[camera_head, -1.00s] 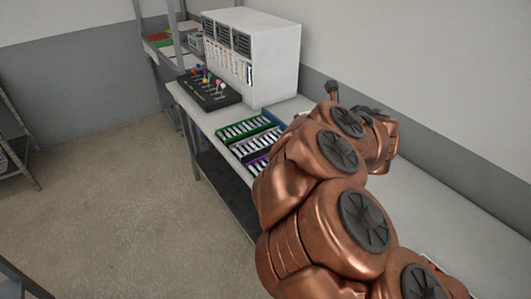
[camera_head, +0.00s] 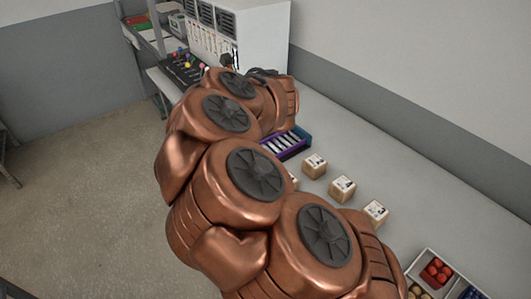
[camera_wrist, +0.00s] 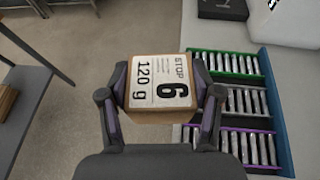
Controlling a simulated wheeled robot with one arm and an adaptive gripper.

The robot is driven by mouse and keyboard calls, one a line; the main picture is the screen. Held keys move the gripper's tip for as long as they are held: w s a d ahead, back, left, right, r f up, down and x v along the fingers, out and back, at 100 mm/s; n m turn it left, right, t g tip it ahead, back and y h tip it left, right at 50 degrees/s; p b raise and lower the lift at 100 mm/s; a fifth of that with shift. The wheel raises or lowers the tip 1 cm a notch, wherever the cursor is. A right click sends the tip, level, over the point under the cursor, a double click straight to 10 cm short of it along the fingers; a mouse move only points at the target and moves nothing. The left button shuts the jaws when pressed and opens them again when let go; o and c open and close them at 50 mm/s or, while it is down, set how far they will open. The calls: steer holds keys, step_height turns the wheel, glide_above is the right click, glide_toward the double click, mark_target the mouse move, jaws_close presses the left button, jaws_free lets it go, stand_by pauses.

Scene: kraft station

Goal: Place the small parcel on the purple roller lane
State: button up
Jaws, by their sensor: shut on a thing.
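A small cardboard parcel (camera_wrist: 158,84) with a white label reading "STOP 6, 120 g" is held between the two fingers of my gripper (camera_wrist: 160,78) in the wrist view. The purple roller lane (camera_wrist: 234,129) is at the lower right there, the nearest of three lanes in a blue-sided rack (camera_wrist: 276,112). The held parcel is up and left of the purple lane, apart from it, with floor behind much of it. In the head view the purple lane (camera_head: 292,151) shows beside my arm, which hides the held parcel and the other lanes.
Several similar parcels (camera_head: 342,188) stand in a row on the grey bench (camera_head: 365,158). A divided tray (camera_head: 432,254) with red items is at the lower right. A white cabinet (camera_head: 264,35) and a black board with coloured knobs (camera_head: 180,65) stand at the bench's far end.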

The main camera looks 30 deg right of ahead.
steer(key=s+d+f+m+h+b, duration=0.1)
steer(key=s+d+f+b, duration=0.6)
steer(key=d+f+b, duration=0.3)
steer(key=s+d+f+m+h+b, duration=0.1)
steer(key=s+d+f+b, duration=0.55)
steer(key=d+b, duration=0.5)
steer(key=w+d, duration=0.2)
steer(key=w, duration=0.3)
steer(key=w+d+f+p, duration=0.1)
steer(key=w, duration=0.3)
steer(key=w+d+f+p, duration=0.1)
steer(key=w+d, duration=0.1)
steer(key=w, duration=0.3)
steer(key=shift+w+d, duration=0.3)
steer(key=shift+d, duration=0.05)
steer(key=shift+f, duration=1.8)
steer(key=shift+f, duration=0.15)
steer(key=o, duration=1.2)
